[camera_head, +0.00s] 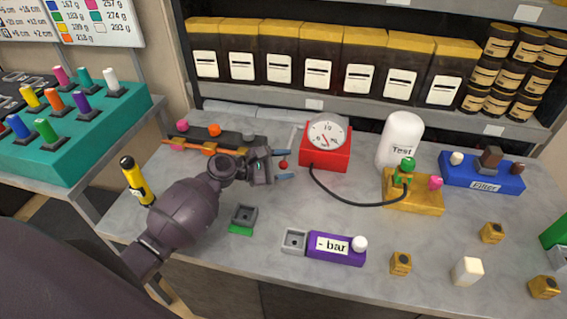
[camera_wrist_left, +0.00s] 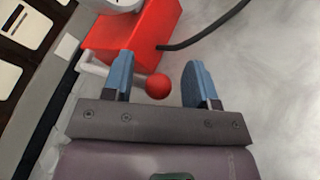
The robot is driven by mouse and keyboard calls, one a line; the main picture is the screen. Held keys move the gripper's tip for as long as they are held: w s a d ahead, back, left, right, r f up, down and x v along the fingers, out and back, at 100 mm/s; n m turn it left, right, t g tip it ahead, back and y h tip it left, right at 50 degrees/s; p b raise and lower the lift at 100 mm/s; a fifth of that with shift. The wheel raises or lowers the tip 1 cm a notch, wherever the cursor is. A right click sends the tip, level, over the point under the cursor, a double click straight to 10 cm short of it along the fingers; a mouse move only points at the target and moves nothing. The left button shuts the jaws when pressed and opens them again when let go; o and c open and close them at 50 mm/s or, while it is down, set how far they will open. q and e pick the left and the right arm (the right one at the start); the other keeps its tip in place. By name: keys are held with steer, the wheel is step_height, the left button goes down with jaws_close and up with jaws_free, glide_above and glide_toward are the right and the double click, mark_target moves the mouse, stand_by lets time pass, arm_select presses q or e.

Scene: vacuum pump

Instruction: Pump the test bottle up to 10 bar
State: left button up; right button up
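A red pump box (camera_head: 325,151) with a round white dial gauge (camera_head: 327,134) stands on the table. On its left side is a lever with a red ball knob (camera_head: 283,165). My left gripper (camera_head: 284,166) is open, its blue fingers on either side of the knob. In the left wrist view the knob (camera_wrist_left: 158,87) lies between the two fingertips, apart from the right finger and close to the left one. A black hose runs from the pump to a yellow base (camera_head: 413,193) with a green knob (camera_head: 407,165), beside the white test bottle (camera_head: 400,140). My right gripper is not in view.
A purple "- bar" block (camera_head: 336,249) with a grey socket stands at the front. A blue filter block (camera_head: 482,175) is at the right. Small yellow cubes (camera_head: 401,263) and a white block (camera_head: 467,271) lie front right. Shelved boxes (camera_head: 318,61) stand behind.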

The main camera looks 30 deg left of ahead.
arm_select(q)
steer(key=shift+o, duration=1.2)
steer(key=shift+s+a+f, duration=0.1)
steer(key=shift+a+f, duration=0.05)
steer(key=shift+f, duration=0.55)
steer(key=shift+a, duration=0.1)
steer(key=shift+s+a, duration=0.25)
steer(key=shift+a, duration=0.1)
steer(key=v, duration=0.3)
steer(key=r+v, duration=0.1)
steer(key=v, duration=0.5)
steer(key=shift+s+a+r, duration=0.1)
steer(key=shift+s+r, duration=0.1)
steer(key=shift+r, duration=0.1)
